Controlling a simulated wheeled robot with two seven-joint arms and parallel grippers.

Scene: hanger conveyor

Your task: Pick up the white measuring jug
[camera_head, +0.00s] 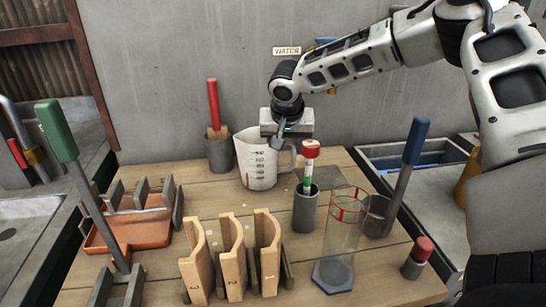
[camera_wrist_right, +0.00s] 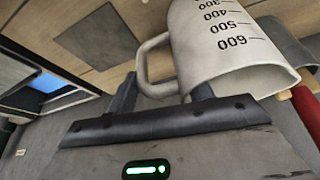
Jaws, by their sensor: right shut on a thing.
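The white measuring jug (camera_head: 256,160) stands upright at the back middle of the wooden table, with its handle to the right. I cannot tell whether its base touches the table. My right gripper (camera_head: 281,140) reaches down from above at the jug's handle side and is shut on the jug. In the right wrist view the jug (camera_wrist_right: 225,55) shows its dark scale marks, and the fingers of the right gripper (camera_wrist_right: 163,91) lie on either side of the handle. My left gripper is not in view.
A grey cup (camera_head: 219,155) with a red-handled tool stands left of the jug. A red-capped tube (camera_head: 309,165) in a grey holder is close at its right. A clear cylinder (camera_head: 340,240), wooden holders (camera_head: 232,260) and a blue-handled tool (camera_head: 409,165) are nearer. A wall is behind.

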